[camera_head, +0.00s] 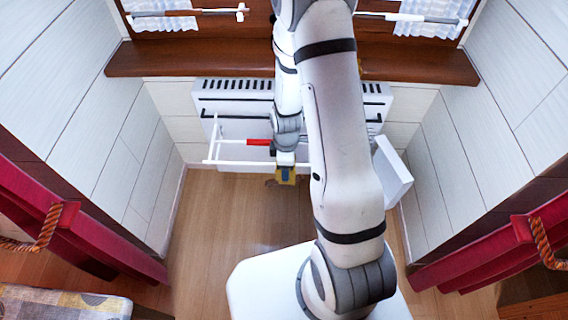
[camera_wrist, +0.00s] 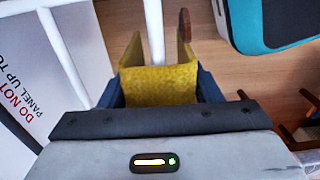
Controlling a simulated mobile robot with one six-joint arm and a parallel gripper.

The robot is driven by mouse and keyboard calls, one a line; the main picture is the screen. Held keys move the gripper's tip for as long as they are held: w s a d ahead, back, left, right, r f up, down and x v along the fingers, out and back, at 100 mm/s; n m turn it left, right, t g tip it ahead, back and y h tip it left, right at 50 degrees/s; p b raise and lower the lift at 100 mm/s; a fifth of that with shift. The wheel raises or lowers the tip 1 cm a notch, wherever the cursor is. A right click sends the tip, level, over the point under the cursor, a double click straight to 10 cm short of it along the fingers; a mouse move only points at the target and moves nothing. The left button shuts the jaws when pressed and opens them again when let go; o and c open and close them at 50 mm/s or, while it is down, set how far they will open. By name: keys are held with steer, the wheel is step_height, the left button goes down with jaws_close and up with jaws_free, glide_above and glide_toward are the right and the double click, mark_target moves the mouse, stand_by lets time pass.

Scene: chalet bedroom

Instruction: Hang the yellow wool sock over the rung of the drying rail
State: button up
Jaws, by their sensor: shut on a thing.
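The yellow wool sock (camera_wrist: 160,82) is in my gripper (camera_wrist: 160,92), bent with a flap standing at each side. Dark blue fingers show at both sides of it. A white rung of the drying rail (camera_wrist: 153,30) runs up to the sock's edge between the flaps; I cannot tell whether they touch. In the head view the drying rail (camera_head: 216,140) stands out from the white heater, with a red stretch on one bar. My arm hides the rail's right part.
The white heater (camera_head: 235,100) stands below a brown wooden sill (camera_head: 190,60). A white panel (camera_head: 392,165) stands to the right of my arm. In the wrist view a dark thing with a teal edge (camera_wrist: 270,25) is at upper right. Wooden floor (camera_head: 220,215) is open in front.

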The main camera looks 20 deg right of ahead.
steer(key=o, duration=1.1)
steer(key=shift+c, duration=0.2)
step_height(320, 180, up, 8)
steer(key=shift+f+p, duration=0.1)
steer(key=shift+p, duration=0.9)
steer(key=s+r+m+t+p, duration=0.1)
steer(key=s+r+m+p, duration=0.3)
steer(key=r, duration=1)
steer(key=s+r+m+p, duration=0.5)
steer(key=r+p, duration=0.2)
steer(key=r, duration=0.7)
steer(key=s+r+m+t+p, duration=0.1)
steer(key=s+r+m+p, duration=0.4)
steer(key=r, duration=0.9)
steer(key=shift+a+r+t+p, duration=0.2)
steer(key=shift+t+p, duration=0.1)
steer(key=shift+p, duration=0.35)
